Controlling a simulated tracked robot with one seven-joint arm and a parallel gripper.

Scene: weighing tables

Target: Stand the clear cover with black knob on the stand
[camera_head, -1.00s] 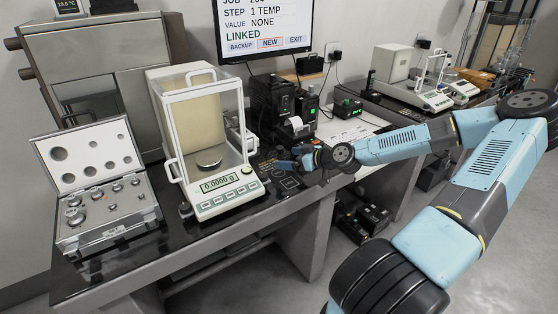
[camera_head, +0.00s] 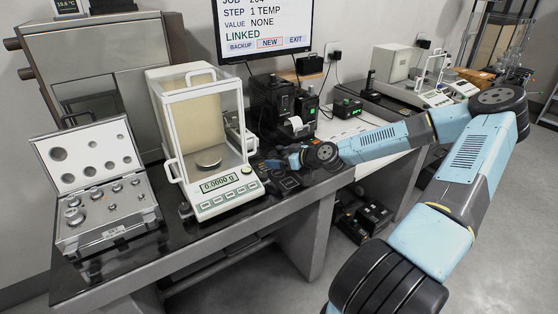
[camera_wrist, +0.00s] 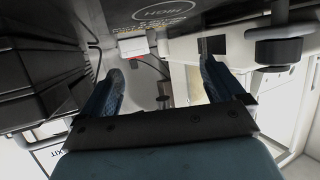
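My gripper (camera_head: 280,163) is low over the dark bench, just right of the glass-walled balance. In the wrist view its two blue fingers (camera_wrist: 162,72) are spread apart, and I see nothing held between them. I cannot make out the clear cover with black knob or its stand for certain in either view. A black, knob-like cylinder (camera_wrist: 278,52) shows at the right of the wrist view, outside the fingers; I cannot tell what it belongs to.
The balance (camera_head: 222,187) reads 0.0000 g. An open case of weights (camera_head: 110,222) is at left. Black devices (camera_head: 273,105) stand behind my gripper, below a monitor (camera_head: 265,22). Another balance (camera_head: 420,95) is on the far bench. A dark surface with an oval mark (camera_wrist: 165,10) fills the wrist view's top.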

